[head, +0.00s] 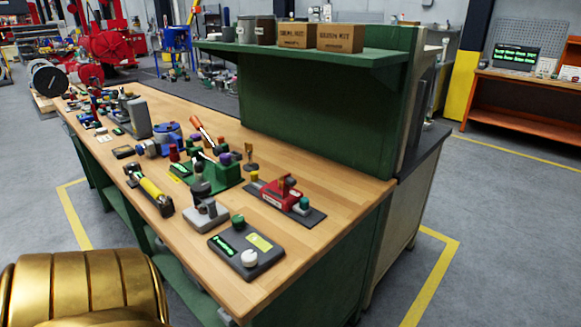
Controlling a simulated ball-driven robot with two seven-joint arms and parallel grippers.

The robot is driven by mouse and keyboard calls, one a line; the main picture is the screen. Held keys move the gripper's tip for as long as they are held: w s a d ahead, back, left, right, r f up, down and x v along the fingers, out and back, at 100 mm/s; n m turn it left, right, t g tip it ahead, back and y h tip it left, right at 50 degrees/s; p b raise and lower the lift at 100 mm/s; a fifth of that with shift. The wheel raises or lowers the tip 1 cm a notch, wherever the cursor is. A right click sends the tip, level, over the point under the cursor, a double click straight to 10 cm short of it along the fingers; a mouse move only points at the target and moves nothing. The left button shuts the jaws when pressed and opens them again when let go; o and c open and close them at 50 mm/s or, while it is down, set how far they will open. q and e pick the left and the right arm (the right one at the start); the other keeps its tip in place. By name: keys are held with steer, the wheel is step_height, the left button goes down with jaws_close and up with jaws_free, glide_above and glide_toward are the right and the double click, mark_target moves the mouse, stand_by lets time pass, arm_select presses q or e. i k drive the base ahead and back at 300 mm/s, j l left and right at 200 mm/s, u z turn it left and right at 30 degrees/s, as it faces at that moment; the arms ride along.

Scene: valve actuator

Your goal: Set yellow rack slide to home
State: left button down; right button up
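A long device with a yellow bar (152,189) in a dark frame lies near the front edge of the wooden workbench (335,205), left of centre. It looks like the yellow rack slide. Its ends are dark, and it lies slantwise along the bench. It is too small to tell where its slide stands or where the home mark is. Neither of my grippers is in view.
Beside it stand a green fixture (222,178) with coloured knobs, a grey lever unit (205,214), a blue valve body (170,131), a red device (286,190) and a dark control box (262,262). A green shelf (300,56) overhangs the back. The right end is clear.

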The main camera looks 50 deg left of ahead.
mark_target(254, 182)
steer(key=u, duration=1.6)
